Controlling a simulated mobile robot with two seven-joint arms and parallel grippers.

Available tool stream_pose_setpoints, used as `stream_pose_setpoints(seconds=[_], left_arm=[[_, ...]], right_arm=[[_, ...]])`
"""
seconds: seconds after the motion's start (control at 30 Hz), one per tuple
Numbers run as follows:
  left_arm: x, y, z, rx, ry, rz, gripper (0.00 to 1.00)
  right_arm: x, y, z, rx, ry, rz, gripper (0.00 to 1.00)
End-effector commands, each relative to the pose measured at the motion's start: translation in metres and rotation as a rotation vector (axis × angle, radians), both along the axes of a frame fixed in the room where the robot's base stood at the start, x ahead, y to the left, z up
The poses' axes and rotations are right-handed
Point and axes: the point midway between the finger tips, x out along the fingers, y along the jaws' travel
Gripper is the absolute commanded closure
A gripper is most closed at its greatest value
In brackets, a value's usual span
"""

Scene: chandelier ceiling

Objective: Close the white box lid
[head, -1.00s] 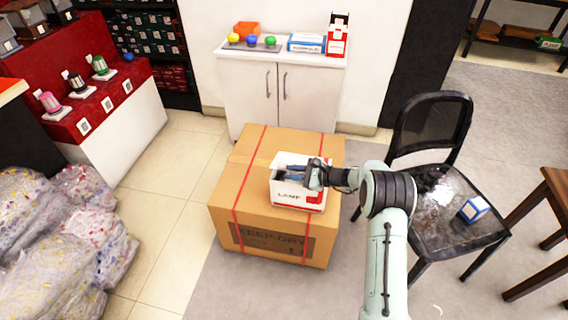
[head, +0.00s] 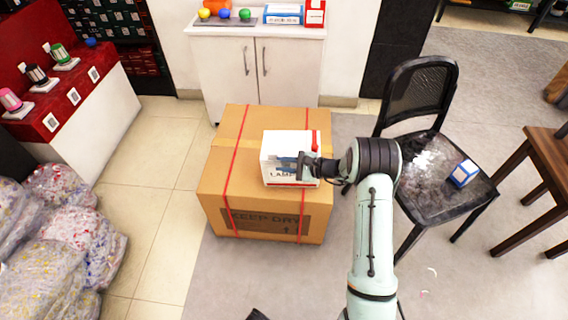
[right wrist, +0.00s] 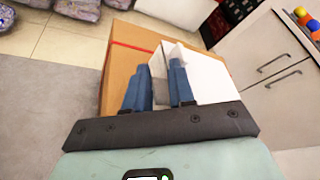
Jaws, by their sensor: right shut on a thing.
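The white box (head: 290,143) with red marks and dark lettering sits upright on a large cardboard carton. Its upper side shows as a mostly plain white surface in the head view. My right gripper (head: 299,162) is at the box's front side, coming from the right. In the right wrist view, the blue fingers of my right gripper (right wrist: 159,66) have a thin white flap, apparently the lid (right wrist: 167,58), between them. The white box (right wrist: 207,80) lies just beyond them. The gripper hides part of the box front, and I cannot tell how far the lid is closed.
The cardboard carton (head: 262,209) with red straps stands on the floor. A black chair (head: 447,200) holding a small blue-and-white box (head: 464,173) stands to the right. A white cabinet (head: 258,75) is behind. Wrapped bags (head: 75,245) lie at left. Tiled floor between is clear.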

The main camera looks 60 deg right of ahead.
Motion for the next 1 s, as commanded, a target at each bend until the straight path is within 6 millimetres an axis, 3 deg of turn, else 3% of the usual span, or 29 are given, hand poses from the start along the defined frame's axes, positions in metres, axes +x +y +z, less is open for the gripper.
stream_pose_setpoints(seconds=[0.03,0.07,0.1,0.47,1.0], left_arm=[[0.000,0.000,0.000,0.000,0.000,0.000,0.57],[0.000,0.000,0.000,0.000,0.000,0.000,0.57],[0.000,0.000,0.000,0.000,-0.001,0.000,0.57],[0.003,0.000,0.002,0.002,-0.012,-0.001,0.57],[0.055,-0.008,0.043,0.010,-0.184,-0.014,0.57]], right_arm=[[-0.002,-0.002,-0.003,0.001,0.010,-0.007,1.00],[-0.002,-0.002,-0.003,0.001,0.010,-0.007,0.73],[-0.002,-0.002,-0.003,0.001,0.010,-0.007,0.69],[-0.007,-0.003,0.002,-0.001,0.004,-0.003,0.69],[-0.108,-0.021,0.034,0.001,0.008,-0.009,0.69]])
